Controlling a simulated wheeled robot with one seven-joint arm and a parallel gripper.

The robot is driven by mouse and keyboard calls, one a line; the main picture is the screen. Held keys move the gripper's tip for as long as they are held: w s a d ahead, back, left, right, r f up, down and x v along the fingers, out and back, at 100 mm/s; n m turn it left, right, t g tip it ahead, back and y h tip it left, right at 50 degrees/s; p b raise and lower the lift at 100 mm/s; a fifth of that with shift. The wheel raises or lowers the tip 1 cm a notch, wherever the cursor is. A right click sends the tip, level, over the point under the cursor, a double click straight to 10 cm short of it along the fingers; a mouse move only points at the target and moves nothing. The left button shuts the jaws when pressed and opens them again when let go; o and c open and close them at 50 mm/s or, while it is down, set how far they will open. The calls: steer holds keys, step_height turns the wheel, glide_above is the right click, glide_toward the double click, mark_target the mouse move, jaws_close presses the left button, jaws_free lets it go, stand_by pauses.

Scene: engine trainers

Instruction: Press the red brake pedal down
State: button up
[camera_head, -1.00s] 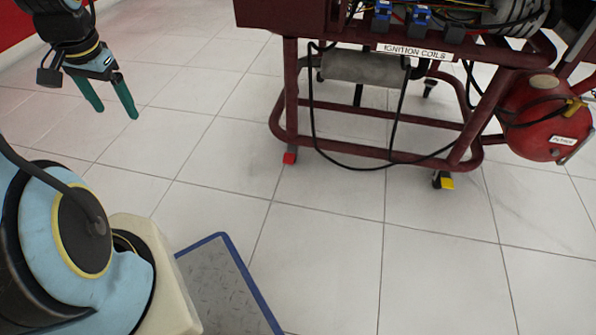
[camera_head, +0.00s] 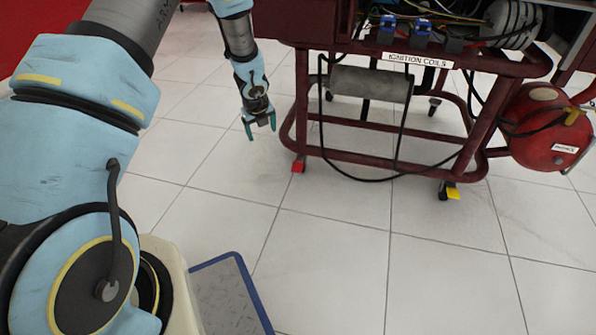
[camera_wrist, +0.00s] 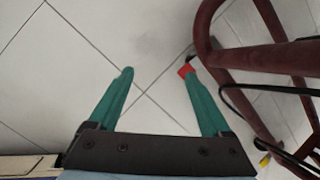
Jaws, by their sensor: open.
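The red brake pedal (camera_head: 298,164) is small and sits low at the near left foot of the dark red engine stand (camera_head: 290,122). In the wrist view the red pedal (camera_wrist: 187,70) shows just beyond the tip of the right finger. My gripper (camera_head: 262,131) is open and empty, pointing down, to the left of the pedal and above it. In the wrist view my gripper's two green fingers (camera_wrist: 158,72) are spread wide over bare floor. I cannot tell the exact height gap between the fingers and the pedal.
A yellow pedal (camera_head: 453,193) is at the stand's right caster. A black cable (camera_head: 360,178) hangs in a loop from the stand. A red tank (camera_head: 540,125) is at the right. Tiled floor (camera_head: 330,255) in front is clear.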

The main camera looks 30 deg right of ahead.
mark_target(297, 168)
steer(key=s+d+f+m+h, duration=0.1)
steer(key=s+d+f+m, duration=0.3)
steer(key=d+f+m, duration=0.45)
steer(key=shift+g, duration=0.4)
steer(key=b+x, duration=0.4)
steer(key=x, duration=0.7)
steer(key=shift+s+d+f+b, duration=0.1)
steer(key=shift+f+b, duration=0.2)
jaws_close()
